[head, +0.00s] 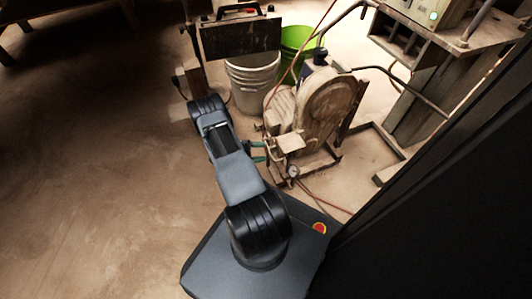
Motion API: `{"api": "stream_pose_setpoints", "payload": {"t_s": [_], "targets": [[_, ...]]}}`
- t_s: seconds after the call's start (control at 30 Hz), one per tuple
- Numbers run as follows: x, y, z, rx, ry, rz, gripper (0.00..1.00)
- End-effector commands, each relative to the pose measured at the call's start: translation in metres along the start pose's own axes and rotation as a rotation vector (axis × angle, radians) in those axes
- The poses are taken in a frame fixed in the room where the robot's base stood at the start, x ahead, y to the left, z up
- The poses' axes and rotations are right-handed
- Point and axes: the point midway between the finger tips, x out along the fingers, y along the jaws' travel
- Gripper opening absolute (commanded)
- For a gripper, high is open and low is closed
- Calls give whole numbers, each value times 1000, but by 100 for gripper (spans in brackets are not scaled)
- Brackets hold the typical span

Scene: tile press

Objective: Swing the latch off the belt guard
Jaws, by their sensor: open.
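The belt guard (328,102) is a dusty, beige rounded cover on the right side of a small machine right of centre in the head view. I cannot make out the latch clearly at this size. A pale block-like part (290,143) sticks out low at the machine's front. My arm hides the rest of the gripper. I cannot tell whether a finger touches the machine.
A white bucket (252,84) and a green bucket (299,42) stand behind the machine. A dark box (240,36) is at the back. A gauge (294,170) and red hose lie low in front. Metal framework is at right. The floor (90,170) at left is clear.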

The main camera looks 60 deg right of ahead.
Motion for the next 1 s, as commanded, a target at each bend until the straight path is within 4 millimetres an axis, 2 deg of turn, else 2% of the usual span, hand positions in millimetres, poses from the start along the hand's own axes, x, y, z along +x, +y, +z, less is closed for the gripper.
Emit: {"api": "stream_pose_setpoints", "payload": {"t_s": [0.2, 0.6, 1.0], "targets": [[19, 0, 0, 1, -1, -2, 54], [24, 0, 0, 1, 1, -1, 54], [24, -1, 0, 0, 1, -2, 16]]}}
